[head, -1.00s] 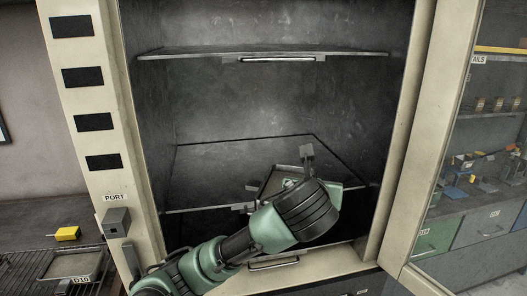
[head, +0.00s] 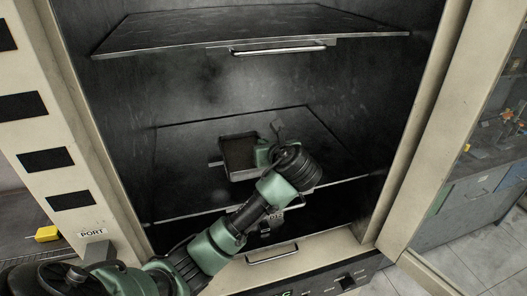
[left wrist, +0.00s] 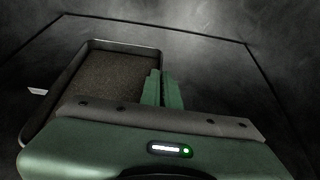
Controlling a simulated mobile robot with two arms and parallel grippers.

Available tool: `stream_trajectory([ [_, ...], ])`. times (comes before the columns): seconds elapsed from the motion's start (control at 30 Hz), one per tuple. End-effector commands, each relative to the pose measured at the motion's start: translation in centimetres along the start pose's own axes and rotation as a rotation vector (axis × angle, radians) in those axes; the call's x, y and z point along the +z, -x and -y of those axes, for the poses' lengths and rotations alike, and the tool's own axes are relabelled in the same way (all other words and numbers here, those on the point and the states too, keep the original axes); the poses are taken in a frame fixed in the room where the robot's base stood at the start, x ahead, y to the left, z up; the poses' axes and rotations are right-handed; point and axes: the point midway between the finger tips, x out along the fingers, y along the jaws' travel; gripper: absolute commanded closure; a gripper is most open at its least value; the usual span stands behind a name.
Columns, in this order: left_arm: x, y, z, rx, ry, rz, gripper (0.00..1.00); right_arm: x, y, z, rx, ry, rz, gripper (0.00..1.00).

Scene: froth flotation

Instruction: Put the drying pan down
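The drying pan (head: 238,155) is a shallow dark rectangular tray with a brown, grainy layer inside. It is inside the oven, over the lower shelf (head: 185,185); I cannot tell whether it touches the shelf. In the left wrist view the pan (left wrist: 70,110) fills the left side. My left gripper (head: 264,155) reaches in from the front at the pan's right side. In the left wrist view its two green fingers (left wrist: 163,88) are close together at the pan's right wall and appear shut on it. My right gripper is not in view.
An upper shelf (head: 250,28) with a metal handle spans the oven above the arm. Pale oven frame posts stand on both sides. The lower shelf has bare room around the pan. A yellow object (head: 47,233) lies outside at the left.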

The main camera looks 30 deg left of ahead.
Motion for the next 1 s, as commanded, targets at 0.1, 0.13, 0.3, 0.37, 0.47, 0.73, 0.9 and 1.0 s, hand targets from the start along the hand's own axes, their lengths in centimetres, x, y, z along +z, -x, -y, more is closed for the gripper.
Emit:
stream_trajectory([
  [0.1,-0.9,-0.4,-0.1,0.002,-0.003,-0.001,1.00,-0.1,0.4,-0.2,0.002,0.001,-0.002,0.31],
  [0.13,-1.3,-0.5,-0.1,0.001,-0.004,-0.002,1.00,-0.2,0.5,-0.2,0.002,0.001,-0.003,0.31],
  [0.3,-3.3,-1.3,0.0,0.000,-0.003,0.000,1.00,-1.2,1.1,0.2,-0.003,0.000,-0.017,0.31],
  [0.37,-3.5,-1.4,0.0,-0.001,-0.001,0.001,1.00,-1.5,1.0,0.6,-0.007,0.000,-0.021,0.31],
  [0.47,-3.4,-1.4,0.1,-0.002,0.000,0.002,1.00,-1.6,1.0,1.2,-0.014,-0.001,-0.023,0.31],
  [0.73,-3.8,-1.6,0.0,-0.001,0.000,0.000,0.83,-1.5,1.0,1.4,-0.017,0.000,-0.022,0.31],
  [0.9,-3.8,-1.6,0.0,-0.001,0.000,0.000,0.76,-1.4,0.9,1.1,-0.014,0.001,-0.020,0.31],
  [1.0,-3.8,-1.6,0.0,-0.001,0.000,0.000,0.76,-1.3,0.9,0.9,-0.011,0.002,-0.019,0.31],
])
